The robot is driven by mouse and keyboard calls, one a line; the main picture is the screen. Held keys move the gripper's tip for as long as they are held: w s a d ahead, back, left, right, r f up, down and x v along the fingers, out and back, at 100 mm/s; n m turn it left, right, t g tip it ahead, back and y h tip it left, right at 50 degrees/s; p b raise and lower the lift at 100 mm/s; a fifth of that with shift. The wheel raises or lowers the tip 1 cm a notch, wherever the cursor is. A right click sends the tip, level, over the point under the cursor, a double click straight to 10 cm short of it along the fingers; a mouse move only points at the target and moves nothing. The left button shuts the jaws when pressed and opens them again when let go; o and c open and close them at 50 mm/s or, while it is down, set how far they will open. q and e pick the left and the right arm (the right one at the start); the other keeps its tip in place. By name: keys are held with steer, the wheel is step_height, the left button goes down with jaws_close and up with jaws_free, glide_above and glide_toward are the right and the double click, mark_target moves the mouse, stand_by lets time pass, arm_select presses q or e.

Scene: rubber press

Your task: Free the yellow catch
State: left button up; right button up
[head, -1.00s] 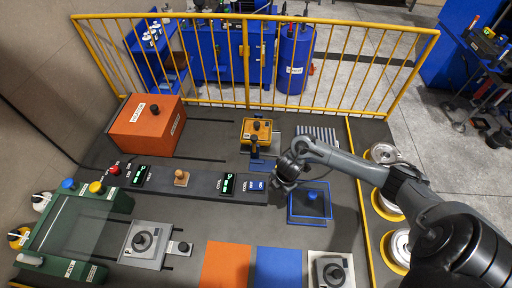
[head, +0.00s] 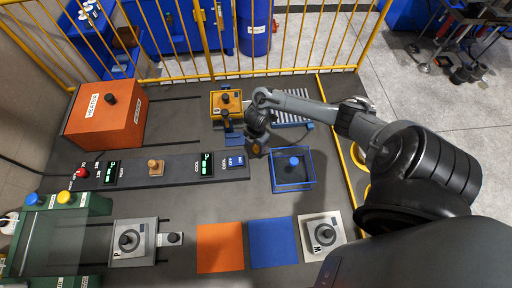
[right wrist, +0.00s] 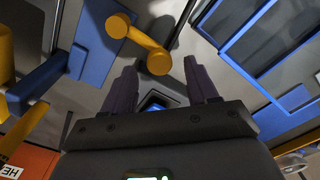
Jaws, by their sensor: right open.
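The yellow catch (right wrist: 140,45) shows in the right wrist view as a short yellow bar with a rounded knob at each end, lying beside a blue plate (right wrist: 95,40). My right gripper (right wrist: 160,66) is open, its two dark fingers apart. The near knob of the catch appears between the fingertips or just beyond them; I cannot tell whether they touch. In the head view my right gripper (head: 257,143) hangs right of the yellow box (head: 226,103) and its blue front part, and hides most of the catch. My left gripper is not in view.
The blue-framed tray (head: 292,184) stands just right of my gripper. The long dark panel (head: 135,172) with the cool controls lies to its left. The orange heater box (head: 105,115) is at the far left, and a yellow railing (head: 290,70) runs behind.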

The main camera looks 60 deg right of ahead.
steer(key=shift+f, duration=1.15)
jaws_close()
